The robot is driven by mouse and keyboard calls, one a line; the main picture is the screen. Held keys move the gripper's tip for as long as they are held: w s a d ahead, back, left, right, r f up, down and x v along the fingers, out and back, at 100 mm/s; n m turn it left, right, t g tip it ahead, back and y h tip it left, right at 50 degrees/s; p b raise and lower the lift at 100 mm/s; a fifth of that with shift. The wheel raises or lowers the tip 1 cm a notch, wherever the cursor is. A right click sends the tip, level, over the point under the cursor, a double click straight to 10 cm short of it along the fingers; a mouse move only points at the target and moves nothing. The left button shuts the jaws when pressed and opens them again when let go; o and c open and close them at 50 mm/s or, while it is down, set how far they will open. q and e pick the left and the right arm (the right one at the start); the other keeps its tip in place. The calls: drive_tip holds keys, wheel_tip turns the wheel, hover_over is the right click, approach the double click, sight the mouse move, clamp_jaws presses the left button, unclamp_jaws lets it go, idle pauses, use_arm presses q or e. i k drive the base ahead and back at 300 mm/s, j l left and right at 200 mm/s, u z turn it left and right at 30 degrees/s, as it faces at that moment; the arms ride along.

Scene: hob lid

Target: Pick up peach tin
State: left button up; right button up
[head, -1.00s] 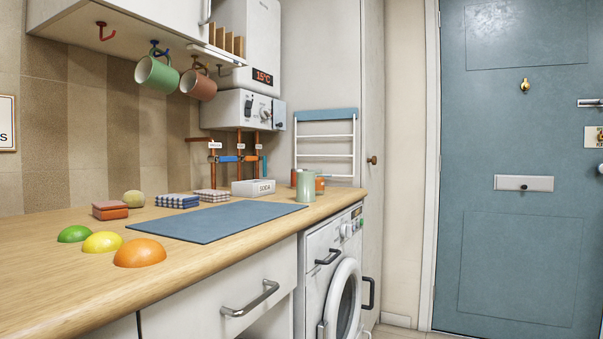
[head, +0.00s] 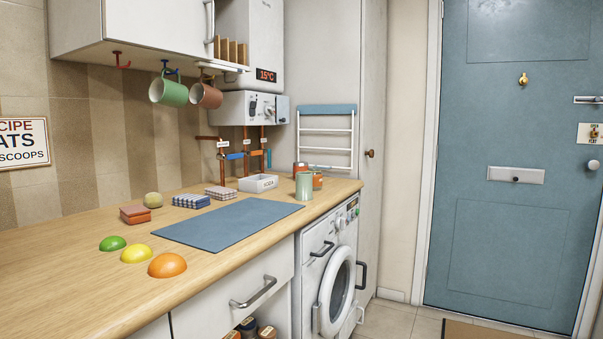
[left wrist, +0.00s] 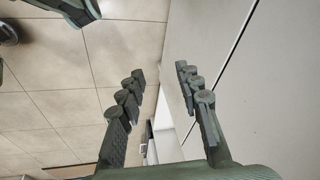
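I cannot make out a thing that is clearly a peach tin. In the head view, tops of a few small jars or tins (head: 267,332) show in the open space under the drawer, cut off by the bottom edge; their labels cannot be read. My left gripper (left wrist: 160,72) is open and empty in the left wrist view, its two fingers apart over the floor beside a pale cabinet front. Neither gripper shows in the head view, and my right gripper is in no view.
The wooden counter (head: 60,270) holds a blue-grey mat (head: 228,225), an orange dome (head: 167,265), a green cup (head: 304,185) and a white box (head: 258,183). Two mugs hang above. A drawer handle (head: 254,292) and a washing machine (head: 330,275) face the floor.

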sight(299, 167)
drive_tip(key=i+l, duration=0.35)
drive_tip(key=i, duration=0.15)
drive_tip(key=i+l, duration=0.75)
drive_tip(key=l, duration=0.15)
drive_tip(key=i+l, duration=0.55)
drive_tip(key=l, duration=0.3)
drive_tip(key=i+l, duration=0.1)
drive_tip(key=l, duration=0.3)
drive_tip(key=i+l, duration=0.1)
drive_tip(key=l, duration=0.3)
